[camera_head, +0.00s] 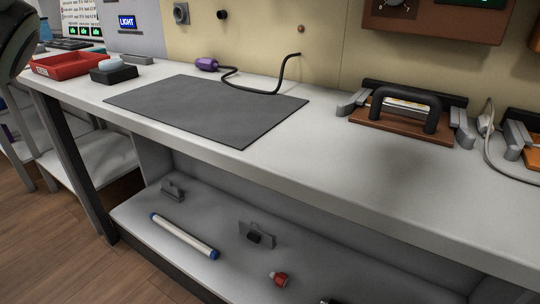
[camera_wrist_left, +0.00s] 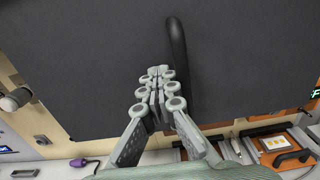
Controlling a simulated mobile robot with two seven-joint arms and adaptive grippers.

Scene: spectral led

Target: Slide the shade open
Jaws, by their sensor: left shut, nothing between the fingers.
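A large dark panel (camera_wrist_left: 90,60), which looks like the shade, fills most of the left wrist view. A black bar-shaped handle (camera_wrist_left: 177,40) stands out from it, running roughly up and down, with its lower end hidden behind the fingers. My left gripper (camera_wrist_left: 158,74) is shut with nothing between its fingers, and its tips lie just left of the handle in the picture. I cannot tell whether they touch it. The shade is out of the head view. My right gripper is in neither view.
The bench (camera_head: 390,200) holds a dark mat (camera_head: 205,105), a purple-handled tool (camera_head: 207,64) with a black cable, a red tray (camera_head: 68,66) and a brown fixture with a black handle (camera_head: 405,112). Loose parts lie on the lower shelf (camera_head: 140,215). The bench front is clear.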

